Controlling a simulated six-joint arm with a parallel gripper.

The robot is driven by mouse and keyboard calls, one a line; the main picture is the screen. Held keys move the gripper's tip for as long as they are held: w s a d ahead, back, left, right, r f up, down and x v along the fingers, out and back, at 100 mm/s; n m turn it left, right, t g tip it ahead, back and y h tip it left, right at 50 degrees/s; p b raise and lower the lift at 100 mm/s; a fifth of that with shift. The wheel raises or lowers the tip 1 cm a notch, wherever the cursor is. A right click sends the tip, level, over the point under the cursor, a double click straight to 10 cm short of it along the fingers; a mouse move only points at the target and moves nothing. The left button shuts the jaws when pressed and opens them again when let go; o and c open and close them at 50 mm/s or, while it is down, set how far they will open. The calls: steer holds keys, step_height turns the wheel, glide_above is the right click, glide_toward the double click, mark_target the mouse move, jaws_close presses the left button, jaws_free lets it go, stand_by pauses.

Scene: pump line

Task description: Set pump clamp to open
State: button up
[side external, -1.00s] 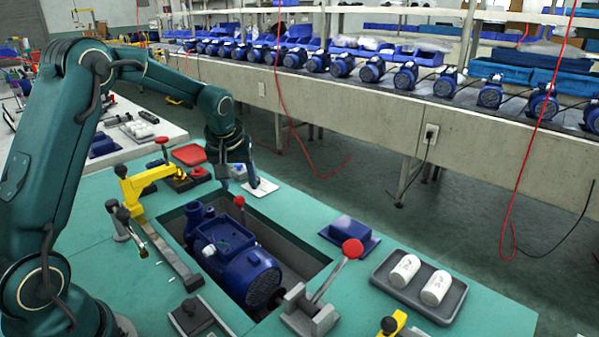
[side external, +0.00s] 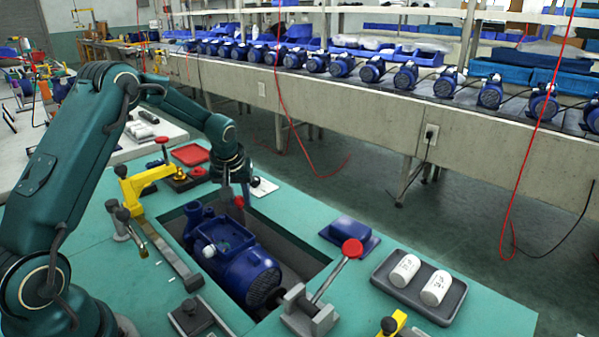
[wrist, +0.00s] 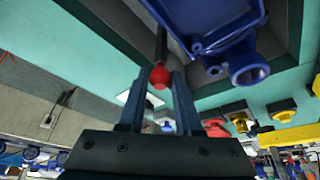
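The blue pump (side external: 235,262) lies in the recess of the green bench; it also shows in the wrist view (wrist: 250,70). Beside its far end stands a dark lever with a red ball knob (side external: 239,202), which I take for the pump clamp handle. My gripper (wrist: 159,78) points at this knob, which shows in the wrist view (wrist: 158,77) between the two fingertips. The fingers are apart, with a narrow gap seen on each side of the knob. In the side view my gripper is beside the knob; contact is not clear.
A second lever with a red knob (side external: 352,248) rises at the recess's near right corner. A yellow clamp (side external: 140,182) stands left of the recess. A blue block (side external: 349,234) and a grey tray (side external: 448,308) with two white cylinders are on the right. A red tray (side external: 190,154) is behind.

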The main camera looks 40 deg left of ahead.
jaws_close()
stand_by(1.1)
